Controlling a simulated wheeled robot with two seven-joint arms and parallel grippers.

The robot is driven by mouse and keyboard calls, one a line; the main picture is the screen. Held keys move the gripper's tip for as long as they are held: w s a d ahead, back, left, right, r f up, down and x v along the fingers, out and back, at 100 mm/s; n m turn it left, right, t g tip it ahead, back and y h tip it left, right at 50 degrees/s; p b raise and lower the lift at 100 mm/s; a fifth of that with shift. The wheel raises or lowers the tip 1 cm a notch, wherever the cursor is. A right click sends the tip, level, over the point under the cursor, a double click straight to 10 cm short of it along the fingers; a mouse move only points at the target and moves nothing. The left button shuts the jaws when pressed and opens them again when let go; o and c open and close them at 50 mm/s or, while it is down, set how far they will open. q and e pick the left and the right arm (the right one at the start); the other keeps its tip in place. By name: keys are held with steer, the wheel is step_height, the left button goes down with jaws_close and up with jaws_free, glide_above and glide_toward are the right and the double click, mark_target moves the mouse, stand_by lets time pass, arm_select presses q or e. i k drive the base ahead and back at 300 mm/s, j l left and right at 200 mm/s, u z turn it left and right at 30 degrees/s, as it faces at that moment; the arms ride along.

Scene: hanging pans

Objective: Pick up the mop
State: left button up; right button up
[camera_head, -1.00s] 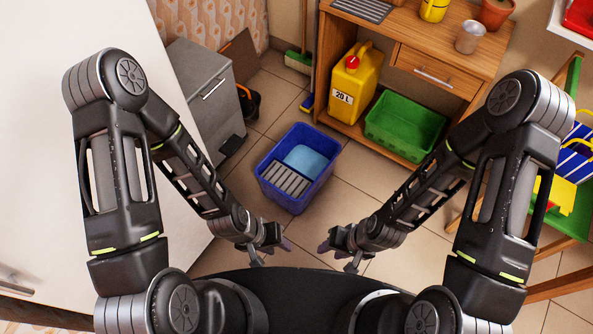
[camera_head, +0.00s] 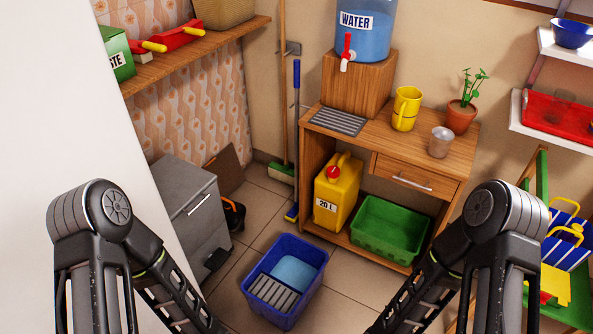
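A blue bucket (camera_head: 257,312) stands on the tiled floor before the corner. A grey bin (camera_head: 172,190) is on the left. The wooden cabinet (camera_head: 455,145) holds a yellow canister (camera_head: 338,192) and green tub (camera_head: 388,228). A shelf (camera_head: 235,35) juts out upper left.

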mark_target(292, 215)
steer(key=i+l+z, duration=0.15)
steer(key=i+l, duration=0.3)
steer(key=i+l+z, duration=0.15)
steer(key=i+l, duration=0.2)
steer(key=i, duration=0.2)
steer(key=i+l+z, duration=0.15)
steer(key=i+l, duration=0.2)
steer(key=i, duration=0.15)
